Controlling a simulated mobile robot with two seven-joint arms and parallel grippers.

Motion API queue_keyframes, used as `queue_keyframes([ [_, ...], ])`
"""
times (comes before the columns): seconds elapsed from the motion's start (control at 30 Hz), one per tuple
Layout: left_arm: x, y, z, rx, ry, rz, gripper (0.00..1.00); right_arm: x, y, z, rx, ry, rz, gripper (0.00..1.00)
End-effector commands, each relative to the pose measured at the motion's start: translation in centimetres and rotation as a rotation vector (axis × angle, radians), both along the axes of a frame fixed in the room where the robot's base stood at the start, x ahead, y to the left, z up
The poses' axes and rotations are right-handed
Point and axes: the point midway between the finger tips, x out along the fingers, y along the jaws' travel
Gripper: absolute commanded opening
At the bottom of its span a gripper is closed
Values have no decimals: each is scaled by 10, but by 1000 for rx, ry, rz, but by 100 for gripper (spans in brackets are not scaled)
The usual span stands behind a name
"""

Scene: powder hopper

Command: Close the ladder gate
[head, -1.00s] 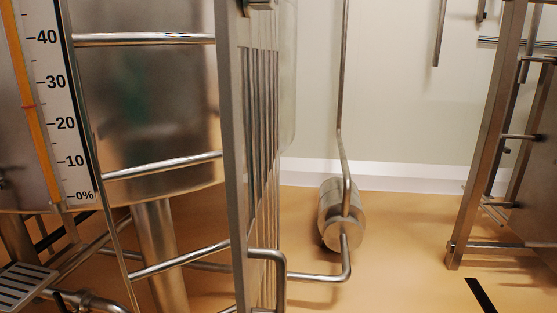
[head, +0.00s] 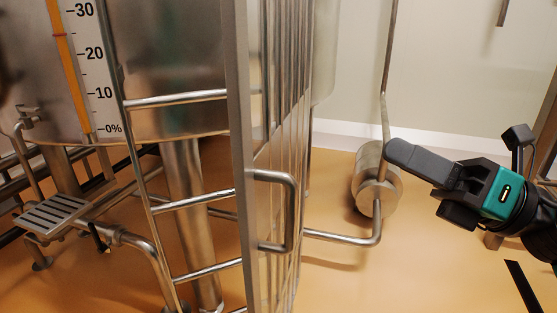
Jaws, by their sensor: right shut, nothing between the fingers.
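The ladder gate (head: 240,140) is a tall metal barred panel, seen nearly edge-on in the middle of the head view. It stands swung out from the ladder (head: 190,201), whose rungs show on its left. A bent-bar handle (head: 292,212) sticks out to the right from the gate's near edge. My right gripper (head: 392,150), dark with a teal body, comes in from the right. It is shut and empty, to the upper right of the handle and apart from it. My left gripper is not in view.
A steel cylinder (head: 367,170) on a bent pipe is behind, between the gate and my right gripper in the picture. The hopper with its level scale (head: 97,80) and a slotted drip plate (head: 52,214) are at left. Open orange floor (head: 420,270) lies right of the gate.

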Motion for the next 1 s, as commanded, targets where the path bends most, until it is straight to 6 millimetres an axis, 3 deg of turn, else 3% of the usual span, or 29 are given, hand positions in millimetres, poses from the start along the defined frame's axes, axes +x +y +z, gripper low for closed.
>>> queue_keyframes([
  [0.1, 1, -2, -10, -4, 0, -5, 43, -22, 8, 6, -280, -273, 26, 0],
  [0.27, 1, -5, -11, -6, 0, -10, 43, -32, 9, 7, -459, -434, 38, 0],
  [0.57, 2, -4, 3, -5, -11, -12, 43, -28, 29, 11, -476, -452, 42, 0],
  [1.0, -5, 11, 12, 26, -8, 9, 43, -7, 101, 13, -471, -450, 41, 0],
])
